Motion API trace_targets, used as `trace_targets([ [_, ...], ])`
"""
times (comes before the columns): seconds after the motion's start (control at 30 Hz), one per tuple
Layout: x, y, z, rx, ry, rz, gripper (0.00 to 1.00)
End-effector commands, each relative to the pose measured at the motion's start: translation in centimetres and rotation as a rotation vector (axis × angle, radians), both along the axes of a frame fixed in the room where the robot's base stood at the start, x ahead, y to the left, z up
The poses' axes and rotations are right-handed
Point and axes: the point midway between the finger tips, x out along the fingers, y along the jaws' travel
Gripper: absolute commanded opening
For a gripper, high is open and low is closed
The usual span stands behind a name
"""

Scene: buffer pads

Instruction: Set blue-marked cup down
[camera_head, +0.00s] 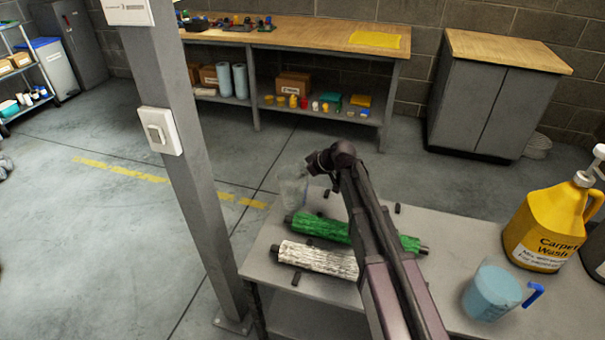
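My gripper (318,168) is at the far end of my dark arm, over the back left corner of the grey table (455,262). A clear, see-through cup (292,188) is at its fingertips and looks held in the air by the table's edge. The fingers are small and dark, and their grip is partly hidden. No blue mark can be made out on this cup. A clear jug with a blue handle and light blue contents (492,292) stands at the table's front right, apart from my gripper.
A green ribbed roller (320,227) and a white one (318,259) lie on the table under my arm, with small black blocks around them. A yellow carpet wash jug (545,228) stands at right. A grey post (190,150) rises left of the table.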

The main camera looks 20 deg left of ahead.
Motion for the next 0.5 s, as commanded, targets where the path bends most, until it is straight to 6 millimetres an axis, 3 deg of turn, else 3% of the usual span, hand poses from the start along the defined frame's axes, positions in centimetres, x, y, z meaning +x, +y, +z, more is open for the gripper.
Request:
trace_targets([
  [0.1,0.0,0.0,1.9,0.000,0.000,0.000,0.00],
  [0.5,0.0,0.0,5.2,0.000,0.000,0.000,0.00],
])
